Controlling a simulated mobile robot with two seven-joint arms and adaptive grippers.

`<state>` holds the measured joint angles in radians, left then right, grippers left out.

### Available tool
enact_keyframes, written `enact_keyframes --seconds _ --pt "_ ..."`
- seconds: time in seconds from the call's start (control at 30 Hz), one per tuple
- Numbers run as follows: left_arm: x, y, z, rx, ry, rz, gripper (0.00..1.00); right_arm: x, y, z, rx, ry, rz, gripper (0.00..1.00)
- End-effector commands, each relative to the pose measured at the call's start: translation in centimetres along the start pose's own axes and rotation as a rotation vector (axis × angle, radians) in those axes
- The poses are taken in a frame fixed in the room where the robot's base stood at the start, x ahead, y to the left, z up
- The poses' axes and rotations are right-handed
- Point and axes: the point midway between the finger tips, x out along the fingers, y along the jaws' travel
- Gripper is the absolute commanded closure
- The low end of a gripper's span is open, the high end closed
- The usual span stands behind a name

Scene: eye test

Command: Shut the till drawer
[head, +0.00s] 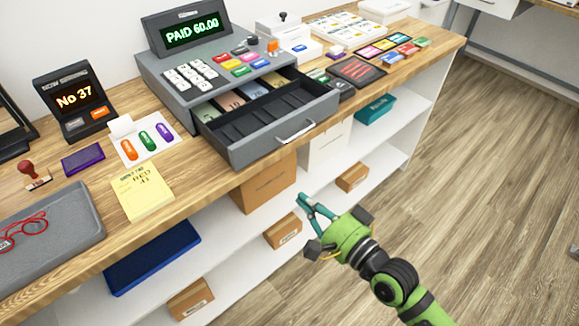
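The grey till (165,75) stands at the back of the wooden counter, its display reading PAID 60.00. Its till drawer (245,150) is pulled well out toward the front, showing notes and dark compartments. A silver handle (296,131) is on the drawer front. My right gripper (306,201), green with teal fingers, is in front of the counter, below the drawer front in the picture and apart from it. Its fingertips are close together with nothing seen between them, so it looks shut. My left gripper is not in view.
The counter (185,185) carries a yellow pad (142,192), a grey tray (50,235), a number display (73,102) and a card reader (358,70). White shelves (225,270) below hold cardboard boxes (268,182). The floor (480,170) at the right is clear.

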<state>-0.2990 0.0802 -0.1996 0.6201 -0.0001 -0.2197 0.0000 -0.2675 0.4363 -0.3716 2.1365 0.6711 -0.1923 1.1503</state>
Motion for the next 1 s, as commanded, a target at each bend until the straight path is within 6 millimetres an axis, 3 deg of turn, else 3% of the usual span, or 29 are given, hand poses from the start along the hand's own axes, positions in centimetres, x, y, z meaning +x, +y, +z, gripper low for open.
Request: enact_keyframes --seconds 0.1,0.27,0.7,1.0 --pt "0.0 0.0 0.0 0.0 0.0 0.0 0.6 0.0 -2.0 0.7 0.041 -0.022 -0.04 1.0" --pt "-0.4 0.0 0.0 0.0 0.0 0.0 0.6 1.4 -2.5 0.8 0.048 -0.023 -0.048 1.0" --pt "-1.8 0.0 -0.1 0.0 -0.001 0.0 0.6 10.5 -2.9 0.9 0.043 -0.023 -0.045 1.0" --pt "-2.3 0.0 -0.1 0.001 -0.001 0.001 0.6 13.6 -2.8 1.0 0.042 -0.022 -0.044 1.0"
